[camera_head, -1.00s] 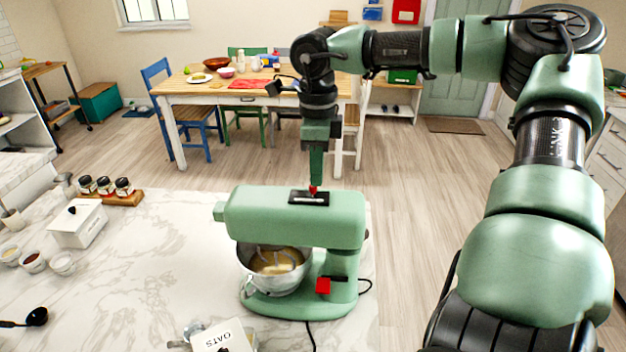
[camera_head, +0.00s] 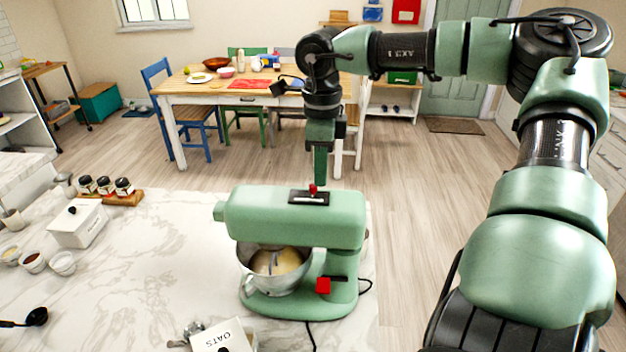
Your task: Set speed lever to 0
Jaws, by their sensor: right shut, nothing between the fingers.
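The green stand mixer (camera_head: 290,218) stands on the marble counter. Its red-tipped speed lever (camera_head: 313,189) sticks up from a black slotted plate (camera_head: 301,198) on top of the mixer head. A second red knob (camera_head: 323,286) is on the side of the stand. A metal bowl (camera_head: 262,279) with pale batter sits under the head. My right gripper (camera_head: 320,183) is shut and empty, pointing down just right of the lever tip; whether it touches the lever I cannot tell. The lever's setting marks are too small to read. My left gripper is out of view.
An oats box (camera_head: 222,338) lies at the counter's front edge. A white lidded box (camera_head: 78,224), small bowls and a spice rack (camera_head: 118,198) are on the left. The counter (camera_head: 165,265) left of the mixer is clear. A black cord runs behind and below the mixer.

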